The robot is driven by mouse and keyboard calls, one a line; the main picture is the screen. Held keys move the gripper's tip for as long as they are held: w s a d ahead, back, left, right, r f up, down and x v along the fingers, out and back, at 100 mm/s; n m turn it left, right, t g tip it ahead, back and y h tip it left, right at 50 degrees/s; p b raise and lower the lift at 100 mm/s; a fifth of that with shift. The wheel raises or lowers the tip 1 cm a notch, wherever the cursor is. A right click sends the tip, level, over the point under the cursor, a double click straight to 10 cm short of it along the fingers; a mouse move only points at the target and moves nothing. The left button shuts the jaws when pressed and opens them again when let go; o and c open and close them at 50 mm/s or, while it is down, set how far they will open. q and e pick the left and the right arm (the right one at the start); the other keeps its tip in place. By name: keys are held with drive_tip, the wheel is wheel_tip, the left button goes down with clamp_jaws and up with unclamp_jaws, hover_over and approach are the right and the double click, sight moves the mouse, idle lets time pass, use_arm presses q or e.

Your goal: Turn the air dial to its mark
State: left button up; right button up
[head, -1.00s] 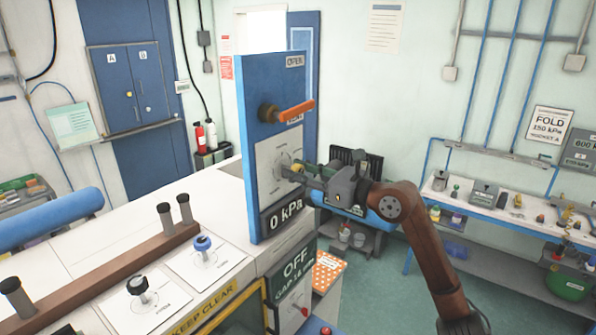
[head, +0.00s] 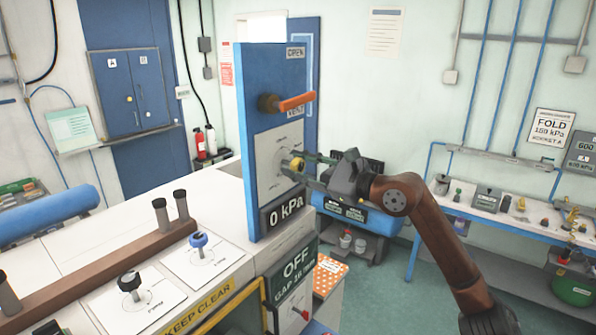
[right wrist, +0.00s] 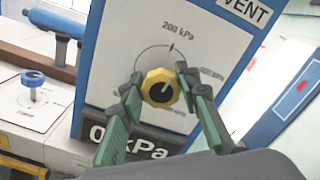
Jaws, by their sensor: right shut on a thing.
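The air dial (right wrist: 160,88) is a yellow knob with a dark centre on a white plate of the blue upright panel. It also shows in the head view (head: 297,164). My right gripper (right wrist: 157,82) is shut on the dial, with a green-padded finger on either side of it. In the head view my right gripper (head: 301,168) reaches the panel from the right. A tick at the "200 kPa" label (right wrist: 180,28) lies above the dial, slightly right. A pale line on the knob's centre seems to point up and right. The display (head: 286,211) below reads 0 kPa. My left gripper is out of view.
An orange lever (head: 296,101) sticks out of the blue panel (head: 262,75) above the dial, between the OPEN and VENT labels. A white machine top with a blue knob (head: 198,240) and a black knob (head: 130,281) lies left. A blue-legged bench (head: 480,207) stands right.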

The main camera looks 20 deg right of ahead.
drive_tip(key=shift+n, duration=0.7)
drive_tip(key=shift+b, duration=0.3)
drive_tip(key=o, duration=1.2)
drive_tip(key=shift+s+d, duration=0.25)
drive_tip(key=shift+d, duration=0.05)
drive_tip(key=v, duration=1.1)
drive_tip(key=shift+s, duration=0.15)
